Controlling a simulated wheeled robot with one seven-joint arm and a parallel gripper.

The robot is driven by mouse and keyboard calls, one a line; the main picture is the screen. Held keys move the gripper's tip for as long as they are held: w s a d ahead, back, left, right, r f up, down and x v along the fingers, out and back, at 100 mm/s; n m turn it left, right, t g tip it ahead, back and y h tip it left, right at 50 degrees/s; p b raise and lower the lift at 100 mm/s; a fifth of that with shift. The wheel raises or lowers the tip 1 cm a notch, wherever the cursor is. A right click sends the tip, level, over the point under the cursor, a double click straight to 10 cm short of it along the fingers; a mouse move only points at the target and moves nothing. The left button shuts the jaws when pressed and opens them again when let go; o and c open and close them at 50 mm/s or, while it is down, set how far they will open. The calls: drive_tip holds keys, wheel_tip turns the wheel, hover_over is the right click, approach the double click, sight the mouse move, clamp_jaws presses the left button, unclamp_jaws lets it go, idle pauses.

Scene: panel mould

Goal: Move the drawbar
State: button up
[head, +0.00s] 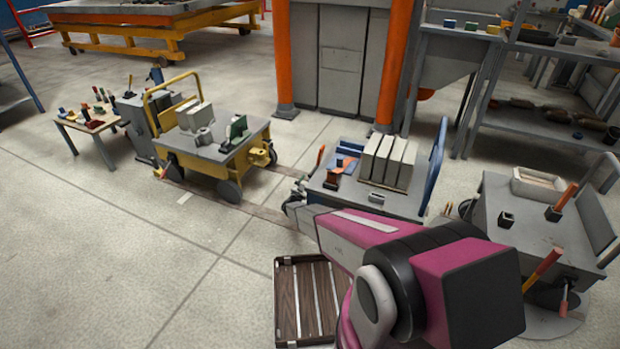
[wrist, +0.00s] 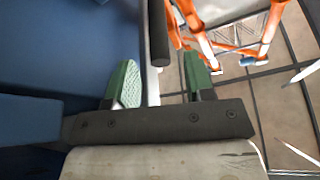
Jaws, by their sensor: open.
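My gripper (wrist: 158,72) is open in the wrist view, with a green pad on each finger. A dark, rounded bar (wrist: 158,32) reaches down from the top edge towards the gap between the fingers. A thin pale strip shows behind it. I cannot tell for certain whether this bar is the drawbar, or whether it touches a pad. In the head view my gripper (head: 292,202) is small, beside the left end of the grey cart (head: 375,203) with the blue handle. My pink arm hides part of that area, and no drawbar shows clearly there.
A yellow cart (head: 205,165) with blocks stands left of my gripper. A slatted wooden crate (head: 306,300) is on the floor below my arm. A grey table (head: 520,215) stands at right. A broad blue surface (wrist: 70,45) fills the wrist view's left. The left floor is clear.

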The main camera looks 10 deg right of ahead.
sight(310, 176)
drive_tip(key=shift+x, duration=1.6)
clamp_jaws()
drive_tip(key=shift+a, duration=0.15)
